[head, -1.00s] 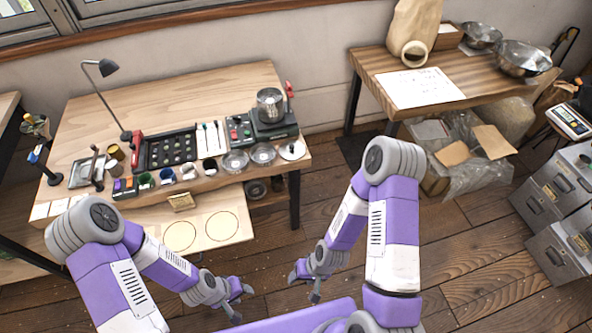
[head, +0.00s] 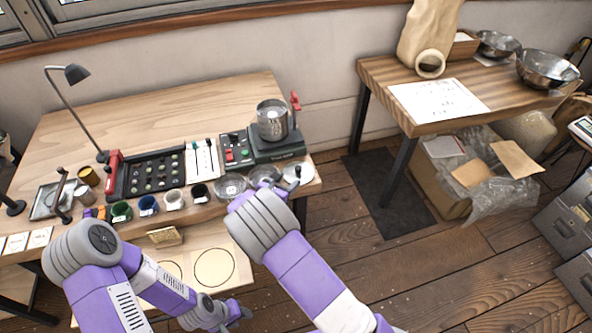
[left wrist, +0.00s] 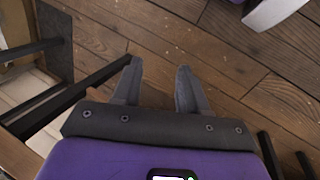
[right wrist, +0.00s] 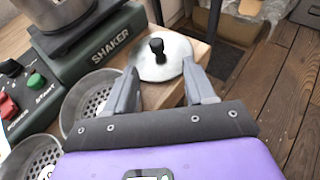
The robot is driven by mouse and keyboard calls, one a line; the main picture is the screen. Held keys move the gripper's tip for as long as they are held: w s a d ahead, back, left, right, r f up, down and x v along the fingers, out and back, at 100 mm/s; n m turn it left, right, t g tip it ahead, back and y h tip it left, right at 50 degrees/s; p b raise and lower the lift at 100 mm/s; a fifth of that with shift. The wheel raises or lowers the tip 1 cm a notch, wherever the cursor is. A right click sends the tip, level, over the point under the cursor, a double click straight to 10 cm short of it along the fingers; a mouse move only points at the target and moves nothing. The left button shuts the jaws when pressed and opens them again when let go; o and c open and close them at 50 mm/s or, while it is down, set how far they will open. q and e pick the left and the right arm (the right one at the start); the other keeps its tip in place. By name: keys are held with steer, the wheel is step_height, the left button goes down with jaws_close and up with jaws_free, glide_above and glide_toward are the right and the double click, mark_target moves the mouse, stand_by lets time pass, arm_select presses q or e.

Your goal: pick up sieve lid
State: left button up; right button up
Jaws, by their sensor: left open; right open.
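The sieve lid (right wrist: 176,66) is a round, shiny metal disc with an upright black knob (right wrist: 157,46). It lies at the workbench's right front corner, and shows in the head view (head: 305,173) just right of my right arm. My right gripper (right wrist: 158,70) is open and empty, its fingertips apart at the lid's near side with the knob beyond them. I cannot tell whether they touch the lid. In the head view my right forearm hides most of that gripper. My left gripper (left wrist: 159,68) is open and empty, low in front of the bench over the floor.
Sieve pans (right wrist: 92,97) sit left of the lid, close to my right gripper. The shaker (right wrist: 92,58) with a metal pot (head: 272,122) stands behind them. Several small cups line the bench's front edge. A second table (head: 378,72) stands at the right, across a floor gap.

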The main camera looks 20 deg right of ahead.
mark_target(298, 168)
steer(key=shift+w+a+r, duration=0.1)
steer(key=shift+w+a, duration=0.1)
steer(key=shift+w, duration=0.35)
steer(key=shift+r, duration=0.1)
steer(key=shift+s+d, duration=0.1)
steer(key=shift+d, duration=0.2)
steer(key=shift+b+x, duration=0.4)
steer(key=shift+x, duration=0.7)
steer(key=b+x, duration=0.1)
steer(key=x, duration=0.3)
steer(key=shift+d+b, duration=0.15)
steer(key=shift+b, duration=0.15)
steer(key=shift+w+d, duration=0.2)
steer(key=shift+w, duration=0.15)
arm_select(q)
step_height(298, 168, down, 2)
steer(key=shift+w+f, duration=0.15)
steer(key=shift+f, duration=0.1)
arm_select(e)
jaws_close()
